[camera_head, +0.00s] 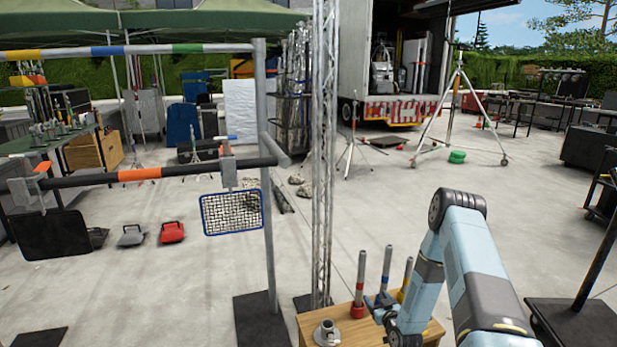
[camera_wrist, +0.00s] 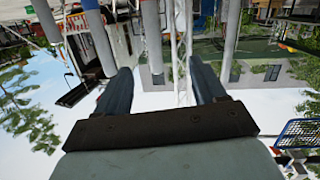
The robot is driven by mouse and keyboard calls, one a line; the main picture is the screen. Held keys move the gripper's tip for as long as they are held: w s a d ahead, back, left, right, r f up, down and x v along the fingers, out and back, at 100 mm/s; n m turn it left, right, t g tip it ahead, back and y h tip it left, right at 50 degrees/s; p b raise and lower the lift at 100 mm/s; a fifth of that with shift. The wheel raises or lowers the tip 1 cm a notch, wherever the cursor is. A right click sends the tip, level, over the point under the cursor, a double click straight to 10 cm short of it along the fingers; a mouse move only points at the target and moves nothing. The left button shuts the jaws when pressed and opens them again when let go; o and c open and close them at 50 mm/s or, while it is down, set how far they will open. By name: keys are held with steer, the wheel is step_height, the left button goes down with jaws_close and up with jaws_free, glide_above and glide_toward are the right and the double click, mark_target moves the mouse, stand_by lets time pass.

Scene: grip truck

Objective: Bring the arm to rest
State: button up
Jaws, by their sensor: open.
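My light-blue arm (camera_head: 470,255) rises from the lower right in the head view, bends at a dark elbow joint and folds back down. Its lower end is in front of a wooden box (camera_head: 340,325) and hides part of it. That view looks upside down, with sky low in the picture.
Upright pins with a red collar (camera_head: 358,300) and other collars stand on the box, close to my arm. A lattice truss (camera_head: 322,150) and a rail frame with a blue-edged mesh (camera_head: 232,212) stand to the left. A dark stand base (camera_head: 575,325) is at right. Mid-floor is open.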

step_height(320, 180, up, 29)
steer(key=w+d+n+g+h, duration=0.1)
steer(key=w+g+h, duration=0.1)
steer(key=w+g, duration=0.15)
steer(key=s+r+g+h, duration=0.1)
steer(key=s+r+g, duration=0.1)
steer(key=s+r, duration=0.7)
steer(key=s+a+r+m+g+h, duration=0.1)
steer(key=s+r+m+g, duration=0.15)
steer(key=s+r, duration=1.3)
steer(key=s+a+r+m+g, duration=0.1)
steer(key=s, duration=1)
steer(key=s+a+r+g, duration=0.1)
steer(key=s, duration=1.1)
steer(key=shift+r+m+y, duration=0.3)
steer(key=shift+r+m, duration=0.05)
